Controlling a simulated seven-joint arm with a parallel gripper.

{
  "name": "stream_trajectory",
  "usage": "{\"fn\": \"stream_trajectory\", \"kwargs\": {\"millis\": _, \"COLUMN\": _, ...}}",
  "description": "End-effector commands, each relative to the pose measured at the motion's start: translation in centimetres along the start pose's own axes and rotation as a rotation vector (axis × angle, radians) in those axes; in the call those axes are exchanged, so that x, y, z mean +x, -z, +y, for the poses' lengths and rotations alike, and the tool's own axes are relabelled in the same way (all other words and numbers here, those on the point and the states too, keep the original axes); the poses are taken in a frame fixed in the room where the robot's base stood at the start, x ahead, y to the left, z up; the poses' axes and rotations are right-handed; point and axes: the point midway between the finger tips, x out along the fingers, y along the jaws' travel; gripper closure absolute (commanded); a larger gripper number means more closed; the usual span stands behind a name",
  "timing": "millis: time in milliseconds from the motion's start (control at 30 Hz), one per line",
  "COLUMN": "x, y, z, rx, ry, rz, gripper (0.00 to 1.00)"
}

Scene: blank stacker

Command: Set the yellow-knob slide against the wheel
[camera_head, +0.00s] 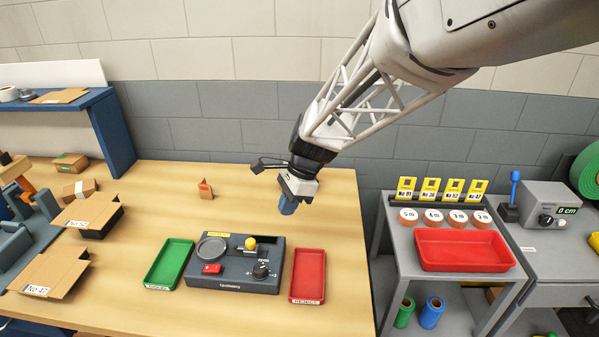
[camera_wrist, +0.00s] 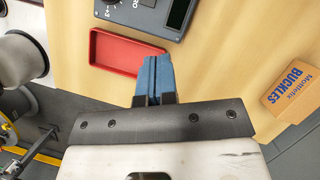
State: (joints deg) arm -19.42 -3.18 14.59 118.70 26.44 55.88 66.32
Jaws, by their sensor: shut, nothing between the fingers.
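A dark grey device (camera_head: 236,283) stands on the wooden table. Its yellow knob (camera_head: 250,243) sits on top near the back, on a slide. A round grey disc (camera_head: 211,248), which may be the wheel, lies left of the knob, apart from it. A black dial (camera_head: 261,270) and a red switch (camera_head: 212,268) are nearer the front. My gripper (camera_head: 288,207) hangs above the table, behind and right of the device, touching nothing. Its blue fingers are together and empty in the wrist view (camera_wrist: 153,76). There, only a corner of the device (camera_wrist: 125,12) shows; the yellow knob is out of view.
A green tray (camera_head: 150,279) lies left of the device and a red tray (camera_head: 307,299) lies right of it. A small carton (camera_head: 205,190) stands behind. Opened cartons (camera_head: 55,268) are at the left. A grey side table (camera_head: 395,262) stands at right.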

Motion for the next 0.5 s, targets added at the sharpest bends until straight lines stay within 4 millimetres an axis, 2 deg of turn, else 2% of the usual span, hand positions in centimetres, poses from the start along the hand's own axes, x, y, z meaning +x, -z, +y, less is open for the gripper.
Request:
{"fn": "stream_trajectory", "kwargs": {"millis": 400, "x": 6.5, "y": 0.0, "z": 0.0, "rx": 0.000, "ry": -0.002, "rz": 0.001, "gripper": 1.00}}
{"fn": "stream_trajectory", "kwargs": {"millis": 500, "x": 7.1, "y": -1.0, "z": 0.0, "rx": -0.002, "ry": -0.001, "rz": 0.000, "gripper": 1.00}}
